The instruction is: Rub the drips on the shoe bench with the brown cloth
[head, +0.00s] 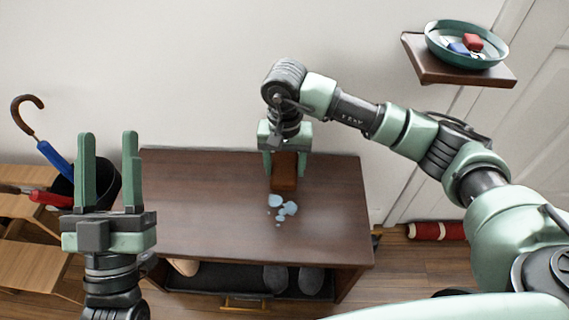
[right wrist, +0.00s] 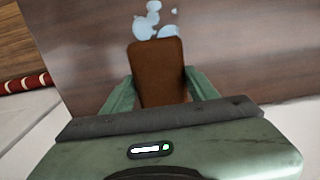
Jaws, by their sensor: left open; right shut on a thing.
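The dark wood shoe bench (head: 200,215) stands against the wall in the middle of the head view. Several pale blue drips (head: 284,207) lie on its top; they also show in the right wrist view (right wrist: 147,22). My right gripper (head: 285,173) is shut on the brown cloth (head: 285,183), a folded block just behind the drips. In the right wrist view the cloth (right wrist: 158,75) sits between the fingers, its far edge close to the drips. Whether the cloth touches the bench top is unclear. My left gripper (head: 108,165) is open and empty, at the bench's left side.
An umbrella stand (head: 66,187) with blue and red umbrellas is at the left by wooden steps (head: 38,268). Shoes (head: 311,280) sit under the bench. A wall shelf (head: 440,72) holds a green bowl (head: 432,50). A red roll (head: 437,231) lies at right. The bench top's left is clear.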

